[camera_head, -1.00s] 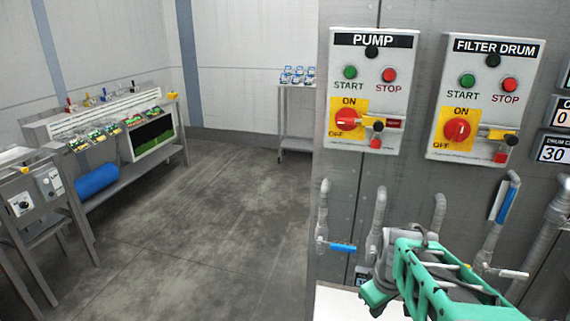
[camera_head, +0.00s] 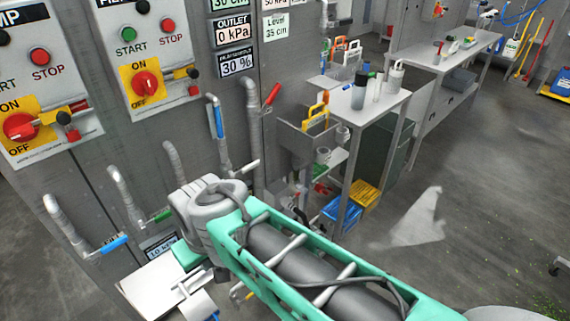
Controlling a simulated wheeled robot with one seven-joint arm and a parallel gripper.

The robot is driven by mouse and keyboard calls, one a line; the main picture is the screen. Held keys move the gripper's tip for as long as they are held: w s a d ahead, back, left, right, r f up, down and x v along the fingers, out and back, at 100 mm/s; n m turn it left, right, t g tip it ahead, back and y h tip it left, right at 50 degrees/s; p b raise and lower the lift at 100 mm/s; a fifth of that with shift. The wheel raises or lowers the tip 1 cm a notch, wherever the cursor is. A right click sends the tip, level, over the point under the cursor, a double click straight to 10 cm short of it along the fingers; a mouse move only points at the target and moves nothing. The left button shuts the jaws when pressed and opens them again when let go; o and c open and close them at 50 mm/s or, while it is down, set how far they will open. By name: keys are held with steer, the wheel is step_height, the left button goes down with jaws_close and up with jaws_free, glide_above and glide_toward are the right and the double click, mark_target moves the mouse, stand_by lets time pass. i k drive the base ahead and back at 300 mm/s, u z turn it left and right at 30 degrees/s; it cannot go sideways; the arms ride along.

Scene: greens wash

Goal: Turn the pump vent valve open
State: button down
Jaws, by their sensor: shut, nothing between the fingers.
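Several small valves with lever handles sit on pipes along the grey panel. One has a blue lever (camera_head: 115,244) at lower left, one a green lever (camera_head: 160,215), one an upright blue lever (camera_head: 218,120), one a white lever (camera_head: 250,166) and one a red lever (camera_head: 271,95). Their labels are too small or hidden, so I cannot tell which is the pump vent valve. My teal arm crosses the lower middle, its grey joint in front of the panel near the green lever. My gripper's fingers cannot be made out.
The pump control box (camera_head: 40,85) and filter drum box (camera_head: 150,60) are on the panel above the valves. A white surface (camera_head: 150,285) lies below. A table (camera_head: 385,100) with bottles stands right of the panel. Floor (camera_head: 450,215) is open at right.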

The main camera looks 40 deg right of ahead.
mark_target(255, 163)
steer(key=z, duration=2.25)
steer(key=i, duration=0.6)
steer(key=u, duration=2.8)
